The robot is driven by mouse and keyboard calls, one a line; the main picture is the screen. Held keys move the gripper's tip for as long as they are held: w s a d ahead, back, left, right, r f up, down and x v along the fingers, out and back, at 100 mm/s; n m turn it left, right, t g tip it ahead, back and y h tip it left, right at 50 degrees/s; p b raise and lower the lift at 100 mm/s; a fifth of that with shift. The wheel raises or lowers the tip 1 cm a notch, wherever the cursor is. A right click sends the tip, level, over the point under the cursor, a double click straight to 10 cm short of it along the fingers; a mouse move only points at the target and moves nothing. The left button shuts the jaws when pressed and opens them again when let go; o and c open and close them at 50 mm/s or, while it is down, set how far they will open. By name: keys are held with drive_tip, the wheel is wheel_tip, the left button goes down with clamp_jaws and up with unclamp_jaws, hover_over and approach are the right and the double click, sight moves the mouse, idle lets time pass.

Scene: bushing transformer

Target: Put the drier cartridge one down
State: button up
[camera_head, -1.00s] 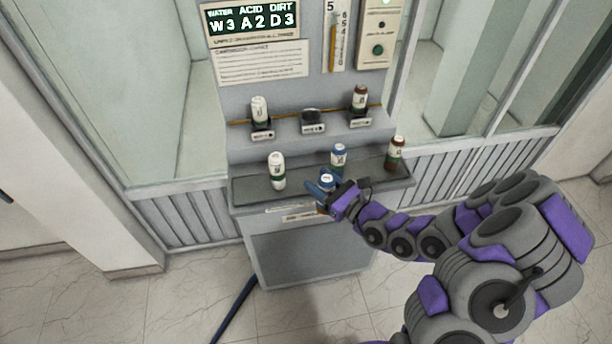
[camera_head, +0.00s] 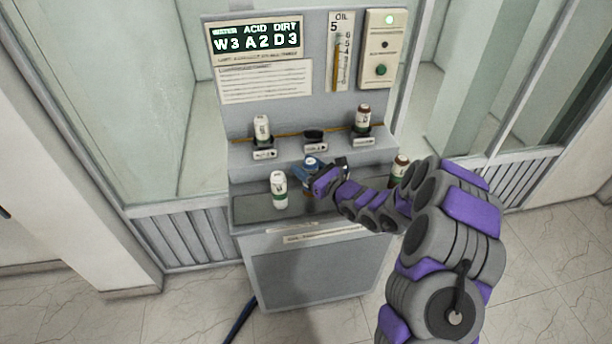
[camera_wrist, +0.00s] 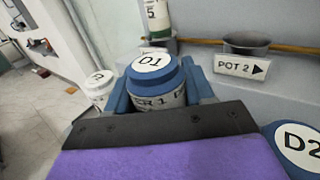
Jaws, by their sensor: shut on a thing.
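The drier cartridge one, with a blue cap marked D1 (camera_wrist: 154,66) and a white label, is between the blue fingers of my gripper (camera_wrist: 158,88) in the wrist view. My gripper is shut on it. In the head view the blue cap of this cartridge (camera_head: 311,161) shows at my gripper (camera_head: 313,176), over the shelf (camera_head: 252,208). It looks upright. Its lower end is hidden, so I cannot tell whether it touches the shelf. A second blue cartridge marked D2 (camera_wrist: 298,146) is at the right edge of the wrist view; my arm hides it in the head view.
A white cartridge (camera_head: 279,188) stands on the shelf, left of my gripper; a brown one (camera_head: 398,170) stands right. Above, a white cartridge (camera_head: 262,130) and a brown one (camera_head: 362,118) sit in holders. The middle holder, POT 2 (camera_head: 314,137), looks empty.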

wheel_tip(320, 180, down, 4)
drive_tip(key=shift+r+b, duration=0.25)
drive_tip(key=shift+b, duration=0.15)
drive_tip(key=shift+r, duration=0.1)
drive_tip(key=o, duration=1.2)
drive_tip(key=shift+d, duration=0.1)
